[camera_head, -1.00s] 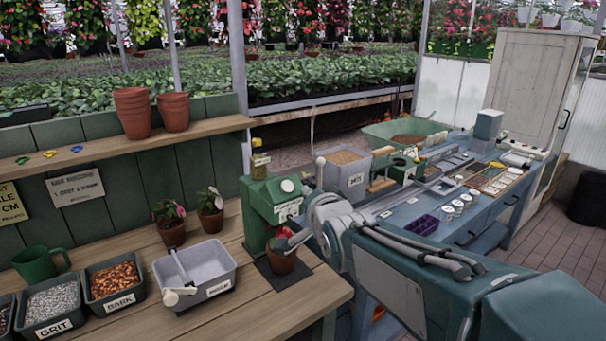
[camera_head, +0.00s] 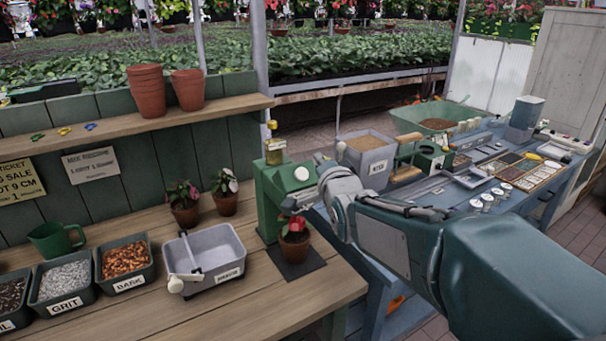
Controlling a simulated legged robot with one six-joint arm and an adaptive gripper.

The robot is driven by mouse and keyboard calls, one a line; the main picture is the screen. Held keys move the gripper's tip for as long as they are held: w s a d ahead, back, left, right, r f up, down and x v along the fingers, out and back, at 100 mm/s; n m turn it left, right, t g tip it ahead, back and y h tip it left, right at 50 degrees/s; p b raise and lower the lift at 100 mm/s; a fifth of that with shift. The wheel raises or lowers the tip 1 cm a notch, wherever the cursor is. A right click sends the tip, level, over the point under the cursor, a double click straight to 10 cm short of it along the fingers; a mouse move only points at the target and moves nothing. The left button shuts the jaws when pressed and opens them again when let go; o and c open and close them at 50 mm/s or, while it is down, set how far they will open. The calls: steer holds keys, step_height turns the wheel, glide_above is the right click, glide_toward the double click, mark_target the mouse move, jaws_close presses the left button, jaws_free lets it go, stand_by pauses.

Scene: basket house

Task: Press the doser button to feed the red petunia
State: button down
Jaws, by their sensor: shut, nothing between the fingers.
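The green doser (camera_head: 270,207) stands at the right end of the wooden bench, with a pale round button (camera_head: 301,173) on its upper face. The red petunia (camera_head: 297,224) stands upright in a terracotta pot (camera_head: 294,247) on a dark mat, in front of the doser. My arm reaches in from the lower right. My gripper (camera_head: 319,190) is shut and empty, just right of the doser and above the petunia's right side.
A grey tray (camera_head: 206,258) lies left of the petunia, with bark (camera_head: 125,263) and grit (camera_head: 65,284) bins further left. Two potted plants (camera_head: 185,205) stand behind the tray. A blue bench (camera_head: 545,190) with bins and small pots lies to the right.

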mark_target(302, 170)
steer(key=w+a+f, duration=0.3)
steer(key=f, duration=0.1)
steer(key=shift+w+f, duration=0.25)
steer(key=shift+w, duration=0.15)
steer(key=shift+d, duration=0.15)
steer(key=shift+a, duration=0.25)
steer(key=shift+d, duration=0.15)
steer(key=shift+w+a+f, duration=0.4)
steer(key=shift+w+f, duration=0.15)
steer(key=shift+f, duration=0.1)
stand_by(1.8)
steer(key=shift+s+d+r, duration=0.4)
steer(key=shift+s+r, duration=0.25)
steer(key=shift+r, duration=0.05)
stand_by(0.3)
